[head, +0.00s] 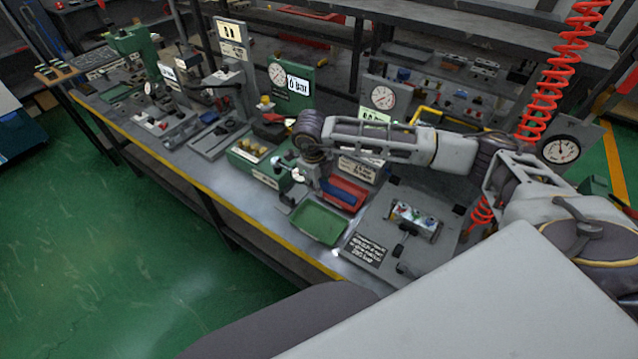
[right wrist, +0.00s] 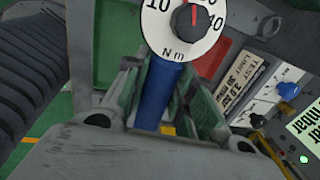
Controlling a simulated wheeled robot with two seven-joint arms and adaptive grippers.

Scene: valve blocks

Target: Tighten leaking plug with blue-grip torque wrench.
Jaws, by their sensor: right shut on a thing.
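The torque wrench shows in the right wrist view as a blue grip (right wrist: 153,98) topped by a white round dial (right wrist: 177,28) marked N m. My right gripper (right wrist: 160,88) is shut on the blue grip, with a finger on each side of it. In the head view my right gripper (head: 300,192) points down over the bench beside the red and green trays; the wrench is too small to make out there. A metal valve block (head: 414,220) sits on a grey fixture plate to the right. I cannot tell which plug leaks. My left gripper is not in view.
A green tray (head: 318,223) and a red tray (head: 345,192) lie near the gripper. A green box with yellow knobs (head: 258,160) stands to its left. Gauge panels (head: 290,82) line the back. A red coiled hose (head: 553,60) hangs at right.

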